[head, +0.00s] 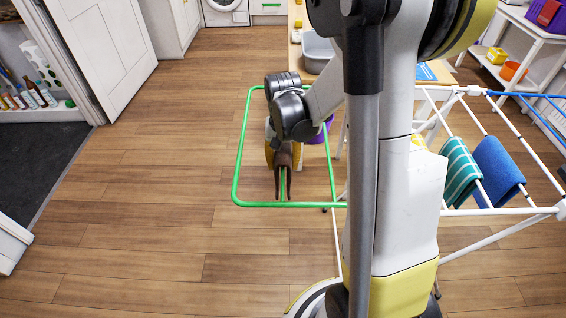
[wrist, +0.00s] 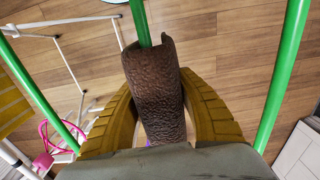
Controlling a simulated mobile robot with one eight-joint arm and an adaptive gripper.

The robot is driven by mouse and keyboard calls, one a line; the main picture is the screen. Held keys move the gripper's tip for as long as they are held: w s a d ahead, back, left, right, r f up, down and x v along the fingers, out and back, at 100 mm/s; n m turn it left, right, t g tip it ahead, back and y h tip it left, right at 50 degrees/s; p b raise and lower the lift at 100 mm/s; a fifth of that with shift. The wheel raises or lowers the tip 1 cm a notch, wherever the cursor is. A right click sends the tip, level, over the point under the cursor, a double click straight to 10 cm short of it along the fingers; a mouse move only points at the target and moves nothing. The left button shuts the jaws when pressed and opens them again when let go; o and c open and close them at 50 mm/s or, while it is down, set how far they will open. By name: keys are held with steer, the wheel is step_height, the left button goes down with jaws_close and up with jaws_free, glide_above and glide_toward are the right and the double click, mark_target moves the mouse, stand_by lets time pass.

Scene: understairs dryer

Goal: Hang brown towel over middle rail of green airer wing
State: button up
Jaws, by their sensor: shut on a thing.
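The brown towel (head: 280,160) hangs below my gripper (head: 283,152), inside the green airer wing (head: 237,160). It also shows in the wrist view (wrist: 155,95), between the yellow fingers of my gripper (wrist: 157,85), which are shut on it. The middle rail (head: 282,188) of the wing shows between the towel's two hanging flaps. In the wrist view the middle rail (wrist: 140,20) runs into the towel's far end, and the towel curves around it. The outer green rails pass left and right, clear of the fingers. My arm hides part of the wing's right side.
The white airer frame (head: 490,212) stands to the right, with a green striped towel (head: 460,170) and a blue towel (head: 497,172) on it. A table with a grey basin (head: 318,52) is behind. Open wooden floor (head: 150,190) lies to the left.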

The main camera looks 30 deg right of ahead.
steer(key=o, duration=1.2)
step_height(320, 180, up, 12)
steer(key=shift+r, duration=0.1)
steer(key=shift+s+a+r+n+t, duration=0.8)
steer(key=shift+s+a+n+t, duration=0.4)
steer(key=shift+s+a, duration=0.85)
steer(key=shift+s+a+r+n+t, duration=0.8)
steer(key=shift+s+a+n+t, duration=0.55)
steer(key=shift+a, duration=1.05)
steer(key=shift+s+a+r+n+t, duration=0.85)
steer(key=shift+s+a+t, duration=0.2)
steer(key=shift+s+a, duration=1.05)
steer(key=shift+w+a, duration=0.15)
